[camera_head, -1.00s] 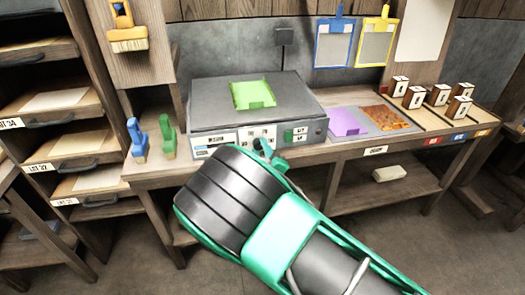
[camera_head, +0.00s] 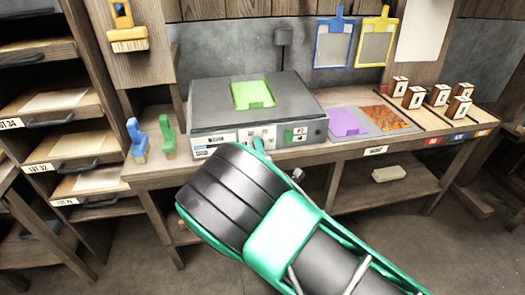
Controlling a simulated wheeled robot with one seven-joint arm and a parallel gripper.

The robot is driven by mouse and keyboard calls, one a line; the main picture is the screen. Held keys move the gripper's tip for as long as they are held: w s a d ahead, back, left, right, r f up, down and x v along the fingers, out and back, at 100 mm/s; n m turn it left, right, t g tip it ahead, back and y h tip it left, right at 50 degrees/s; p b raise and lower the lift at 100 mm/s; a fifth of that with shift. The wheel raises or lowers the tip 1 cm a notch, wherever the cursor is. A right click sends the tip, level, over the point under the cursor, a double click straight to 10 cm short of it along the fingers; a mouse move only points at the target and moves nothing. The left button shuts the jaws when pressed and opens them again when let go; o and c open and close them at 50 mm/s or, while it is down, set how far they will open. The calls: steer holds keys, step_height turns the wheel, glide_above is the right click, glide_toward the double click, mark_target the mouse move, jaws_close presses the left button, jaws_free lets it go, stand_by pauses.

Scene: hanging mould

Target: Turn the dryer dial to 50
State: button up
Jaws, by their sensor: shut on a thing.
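The dryer (camera_head: 215,115) is a grey box on the bench with a light front panel of labels and markings. A green sheet with a clip (camera_head: 253,94) lies on its top. My gripper (camera_head: 262,146) reaches up to the middle of the front panel, with a teal finger showing against the panel markings. The dial itself is hidden behind my gripper, so its pointer and setting cannot be read. My gripper is shut on what appears to be the dial. A small green part (camera_head: 288,136) sits on the panel to the right, beside a small label or readout too small to read.
A blue tool (camera_head: 137,138) and a green tool (camera_head: 168,135) stand left of the dryer. A purple sheet (camera_head: 345,121) and an orange-brown sheet (camera_head: 385,118) lie to its right. Several white-faced blocks (camera_head: 438,95) stand farther right. Shelves with trays (camera_head: 70,147) are at left.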

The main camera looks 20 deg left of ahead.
steer(key=shift+w+d+n, duration=0.1)
steer(key=shift+n, duration=1.1)
steer(key=o, duration=1)
steer(key=shift+o, duration=0.2)
steer(key=v, duration=1)
steer(key=shift+s, duration=0.35)
steer(key=shift+d, duration=0.1)
